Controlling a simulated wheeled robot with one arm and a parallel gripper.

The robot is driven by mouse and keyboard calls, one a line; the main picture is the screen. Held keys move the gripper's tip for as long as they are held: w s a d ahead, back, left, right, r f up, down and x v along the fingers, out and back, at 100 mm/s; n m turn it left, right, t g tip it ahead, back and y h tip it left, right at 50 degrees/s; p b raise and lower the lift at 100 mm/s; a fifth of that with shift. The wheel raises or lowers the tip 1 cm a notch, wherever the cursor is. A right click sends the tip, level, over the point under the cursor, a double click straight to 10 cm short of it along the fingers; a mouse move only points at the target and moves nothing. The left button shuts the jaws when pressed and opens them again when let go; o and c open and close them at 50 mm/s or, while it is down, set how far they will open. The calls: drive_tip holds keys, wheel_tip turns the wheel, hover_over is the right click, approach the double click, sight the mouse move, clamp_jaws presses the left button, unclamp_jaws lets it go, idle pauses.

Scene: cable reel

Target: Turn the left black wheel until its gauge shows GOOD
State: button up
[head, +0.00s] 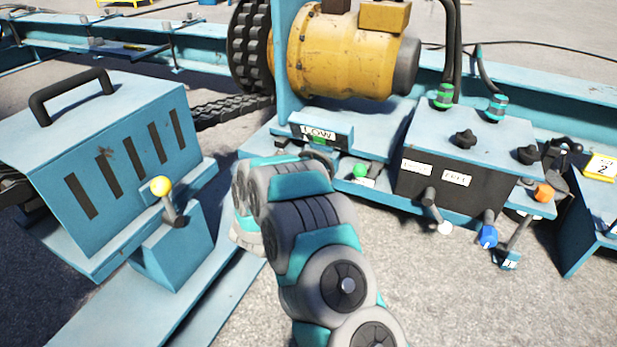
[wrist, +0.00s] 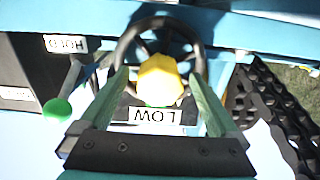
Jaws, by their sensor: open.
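The left black wheel (wrist: 121,47) shows as a dark spoked ring at the top middle of the wrist view. A yellow faceted piece (wrist: 160,80) covers its middle. The gauge (wrist: 156,115) below it reads LOW, upside down in this view; the LOW label (head: 318,134) also shows in the head view. My gripper (wrist: 156,72) is open, its two green fingers apart on either side of the yellow piece, over the wheel's near part. Whether the fingers touch the wheel cannot be told. In the head view my arm hides the gripper and most of the wheel.
A lever with a green knob (wrist: 57,108) stands beside the wheel, by a HOLD label (wrist: 66,43). A control box (head: 447,150) with levers is at the right. A black chain (wrist: 270,100) lies close to my gripper.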

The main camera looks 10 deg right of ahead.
drive_tip(key=v, duration=0.6)
drive_tip(key=shift+s, duration=0.15)
drive_tip(key=shift+a+r+p, duration=0.1)
drive_tip(key=shift+a+p, duration=0.05)
drive_tip(key=shift+p, duration=0.25)
idle(0.7)
drive_tip(key=p, duration=0.4)
drive_tip(key=shift+s+a+r+p, duration=0.15)
drive_tip(key=shift+r+p, duration=0.25)
drive_tip(key=shift+f+x, duration=0.2)
drive_tip(key=shift+x, duration=1.65)
drive_tip(key=shift+f+x, duration=0.15)
drive_tip(key=shift+x, duration=1.75)
drive_tip(key=shift+c, duration=0.3)
